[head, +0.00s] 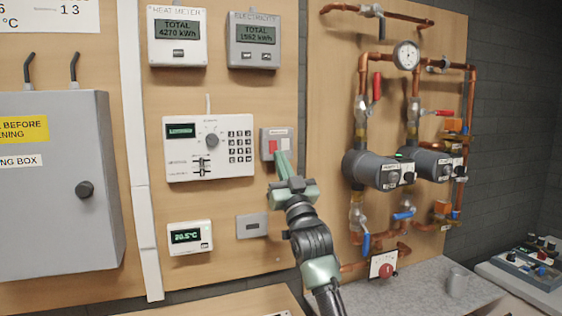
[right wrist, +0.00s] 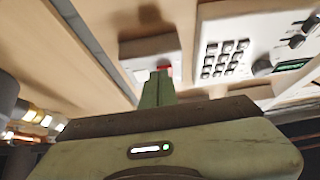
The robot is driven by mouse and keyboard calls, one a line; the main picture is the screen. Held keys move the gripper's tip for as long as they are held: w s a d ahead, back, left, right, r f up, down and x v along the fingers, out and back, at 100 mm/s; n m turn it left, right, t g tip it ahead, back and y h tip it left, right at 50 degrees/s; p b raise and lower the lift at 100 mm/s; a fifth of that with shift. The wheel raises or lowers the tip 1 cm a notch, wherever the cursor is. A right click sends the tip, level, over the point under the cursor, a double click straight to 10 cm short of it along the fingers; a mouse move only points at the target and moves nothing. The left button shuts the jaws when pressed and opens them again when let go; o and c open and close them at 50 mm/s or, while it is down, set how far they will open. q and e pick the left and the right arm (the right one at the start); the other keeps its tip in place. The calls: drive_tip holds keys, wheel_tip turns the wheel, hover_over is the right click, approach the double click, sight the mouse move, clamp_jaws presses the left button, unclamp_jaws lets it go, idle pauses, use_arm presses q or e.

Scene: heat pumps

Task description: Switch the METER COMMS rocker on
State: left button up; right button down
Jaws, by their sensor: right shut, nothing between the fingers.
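A small grey switch box (head: 266,134) is on the wooden board, right of the white keypad controller. It carries a red rocker (head: 272,147) and a pale part beside it. Its label is too small to read, so I cannot confirm it says METER COMMS. My right gripper (head: 281,156) is shut and empty, its fingertips at the lower part of the box. In the right wrist view the shut fingers (right wrist: 158,82) point at the box, and a bit of the red rocker (right wrist: 164,68) shows past the tips. I cannot tell whether they touch it. My left gripper is out of view.
The keypad controller (head: 180,158) is just left of the box. Two meters (head: 178,52) hang above, and a blank grey plate (head: 251,226) and a small thermostat display (head: 190,250) sit below. Copper pipes with valves and pumps (head: 372,170) stand to the right.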

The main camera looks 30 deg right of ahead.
drive_tip(key=s+a+f+t+b, duration=0.1)
drive_tip(key=s+f+b, duration=0.3)
drive_tip(key=f+b, duration=0.1)
drive_tip(key=shift+s+f, duration=0.2)
drive_tip(key=shift+f, duration=0.25)
idle(0.5)
drive_tip(key=shift+f+t, duration=0.1)
drive_tip(key=shift+t, duration=0.2)
